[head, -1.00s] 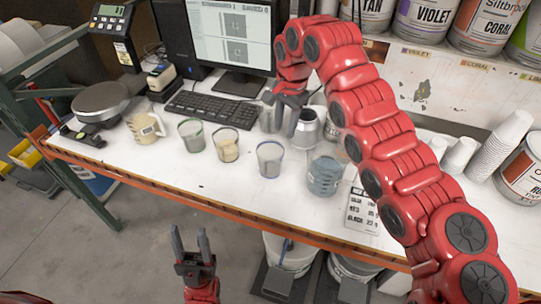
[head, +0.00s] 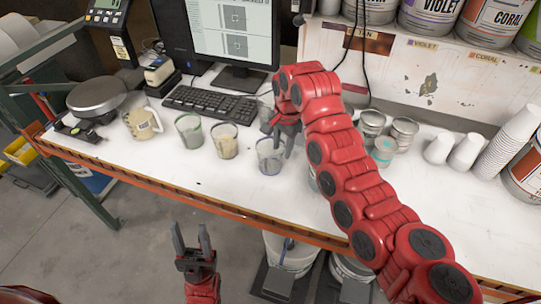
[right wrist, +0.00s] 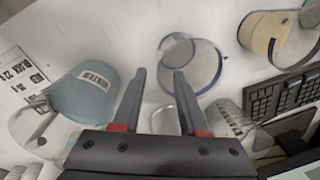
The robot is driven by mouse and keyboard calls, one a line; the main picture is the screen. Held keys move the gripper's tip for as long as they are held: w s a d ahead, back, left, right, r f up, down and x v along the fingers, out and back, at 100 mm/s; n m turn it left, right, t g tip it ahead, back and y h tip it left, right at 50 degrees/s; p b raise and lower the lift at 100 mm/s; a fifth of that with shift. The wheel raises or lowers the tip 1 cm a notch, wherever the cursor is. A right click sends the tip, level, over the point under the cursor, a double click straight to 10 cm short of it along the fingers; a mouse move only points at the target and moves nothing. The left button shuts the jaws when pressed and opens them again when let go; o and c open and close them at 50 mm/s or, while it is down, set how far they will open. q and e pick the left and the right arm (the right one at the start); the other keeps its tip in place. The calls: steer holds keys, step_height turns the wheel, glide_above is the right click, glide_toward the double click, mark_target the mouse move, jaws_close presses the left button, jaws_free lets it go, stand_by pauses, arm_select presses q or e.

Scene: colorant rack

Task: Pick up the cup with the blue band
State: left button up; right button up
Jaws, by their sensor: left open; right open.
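The cup with the blue band (head: 269,160) is clear, looks empty and stands upright on the white bench. My right gripper (head: 281,136) is open and empty just behind and above this cup, overlapping its right rim in the head view. In the right wrist view the cup (right wrist: 207,72) shows its blue rim ahead and to the right of the open jaws (right wrist: 160,74), not clearly between them. My left gripper (head: 191,232) is open and empty, low in front of the bench edge.
A green-rimmed cup (head: 189,131) and a cup with tan contents (head: 224,142) stand to the left. A container labelled WATER (right wrist: 88,92) is left of the right jaws. The keyboard (head: 210,103) lies behind. Small metal cans (head: 403,133) stand right of my arm.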

mark_target(282, 152)
step_height(282, 152, down, 3)
steer(key=shift+s+r+p, duration=0.1)
steer(key=shift+p, duration=0.2)
steer(key=shift+f, duration=0.2)
steer(key=f+p, duration=0.3)
steer(key=f, duration=0.1)
steer(key=shift+a, duration=0.25)
steer(key=shift+w+f, duration=0.2)
steer(key=shift+f, duration=0.3)
jaws_close()
